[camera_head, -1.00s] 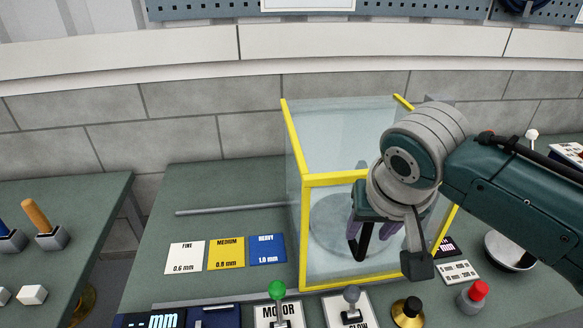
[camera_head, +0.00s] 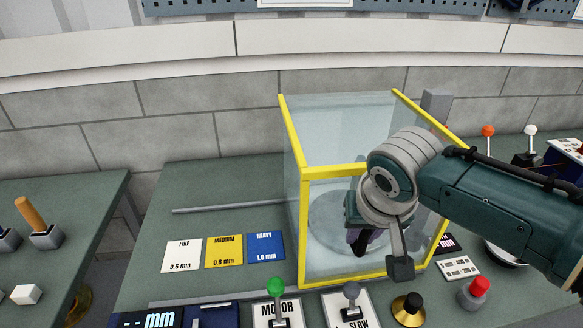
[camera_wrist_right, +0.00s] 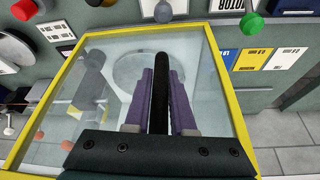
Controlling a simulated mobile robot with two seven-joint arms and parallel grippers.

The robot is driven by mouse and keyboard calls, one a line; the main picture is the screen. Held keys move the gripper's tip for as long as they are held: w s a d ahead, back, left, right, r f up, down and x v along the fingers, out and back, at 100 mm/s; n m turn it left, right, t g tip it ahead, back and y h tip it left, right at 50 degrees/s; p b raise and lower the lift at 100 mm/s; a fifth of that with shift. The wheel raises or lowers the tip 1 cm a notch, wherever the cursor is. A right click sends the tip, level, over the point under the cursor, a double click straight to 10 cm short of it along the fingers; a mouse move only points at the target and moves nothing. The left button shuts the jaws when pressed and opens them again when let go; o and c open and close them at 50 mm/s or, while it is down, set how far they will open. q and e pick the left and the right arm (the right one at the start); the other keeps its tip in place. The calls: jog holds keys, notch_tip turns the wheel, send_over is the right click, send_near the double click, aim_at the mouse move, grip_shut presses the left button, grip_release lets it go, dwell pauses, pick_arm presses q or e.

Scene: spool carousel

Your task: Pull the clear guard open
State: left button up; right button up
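The clear guard (camera_head: 332,174) is a see-through box with yellow edges on the bench, right of centre; its yellow frame also shows in the right wrist view (camera_wrist_right: 226,85). A pale round disc (camera_head: 326,217) shows through its panels. My right gripper (camera_head: 362,236) is at the guard's front panel, partly hidden by its own wrist. In the right wrist view its purple fingers (camera_wrist_right: 162,76) lie close on both sides of a black bar handle (camera_wrist_right: 160,100) and look shut on it. My left gripper is not in view.
Fine, medium and heavy cards (camera_head: 224,252) lie left of the guard. A green-knobbed lever (camera_head: 276,287), a grey-knobbed lever (camera_head: 351,290), a black-topped brass knob (camera_head: 408,308) and a red button (camera_head: 480,285) stand along the front. A thin rod (camera_head: 228,209) lies behind the cards.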

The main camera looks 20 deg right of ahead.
grip_shut()
dwell(1.0)
